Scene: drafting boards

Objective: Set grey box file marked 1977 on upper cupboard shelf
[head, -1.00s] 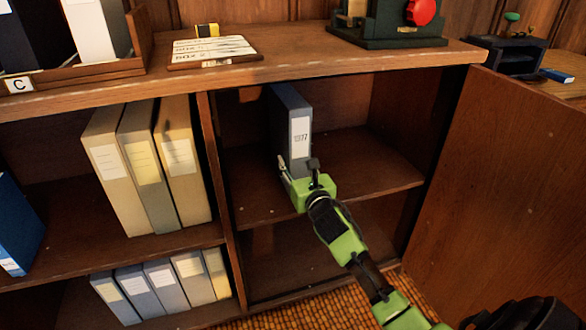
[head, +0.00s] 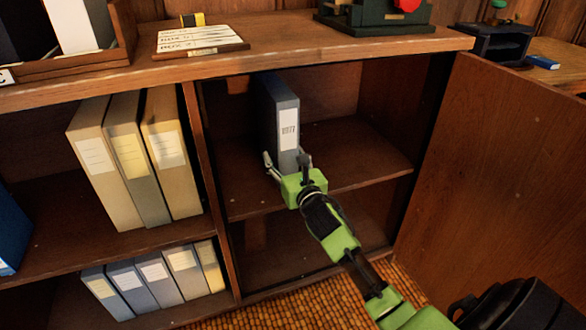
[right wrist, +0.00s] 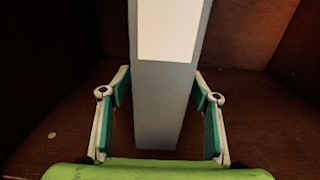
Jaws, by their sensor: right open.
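The grey box file marked 1977 (head: 287,130) stands upright on the upper cupboard shelf (head: 350,160), its label facing out. In the right wrist view the box file (right wrist: 165,105) rests on the shelf between my fingers. My right gripper (head: 287,162) is at the lower front of the file. In the right wrist view the fingers of my right gripper (right wrist: 160,115) are spread, with a gap on each side of the file. My left gripper is not in view.
The cupboard door (head: 500,170) stands open at the right. A divider (head: 208,185) separates the cupboard from shelves with several files (head: 125,160). The lower cupboard compartment (head: 300,240) looks empty. A list board (head: 200,40) and a green device (head: 370,20) sit on top.

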